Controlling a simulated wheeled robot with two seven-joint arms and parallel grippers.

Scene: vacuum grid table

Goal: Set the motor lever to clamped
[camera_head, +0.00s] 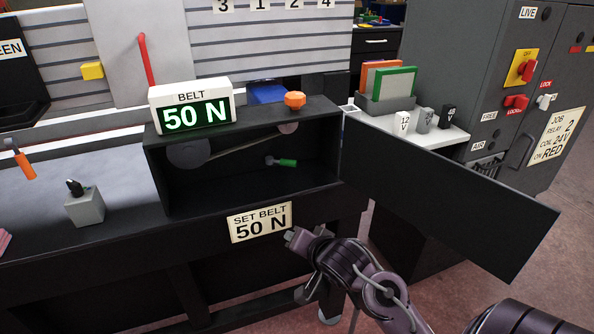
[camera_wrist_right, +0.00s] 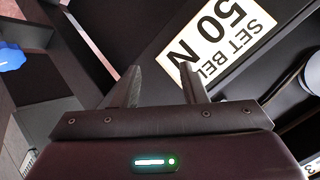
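A small lever with a green handle (camera_head: 286,162) is inside the open black belt housing (camera_head: 240,194); its handle points to the right. No clamped marking is readable beside it. My right gripper (camera_head: 296,237) is in front of and below the housing, near the "SET BELT 50 N" sign (camera_head: 261,222) and apart from the lever. In the right wrist view its two fingers (camera_wrist_right: 160,75) are spread with nothing between them. The sign also shows there (camera_wrist_right: 222,40). The lever cannot be made out in the wrist view. My left gripper is out of view.
The housing's black door (camera_head: 450,195) stands swung open to the right, beside my right arm. A belt with pulleys (camera_head: 188,154) is inside the housing. A display reading "BELT 50 N" (camera_head: 194,117) and an orange knob (camera_head: 294,100) are on top. The housing's front opening is clear.

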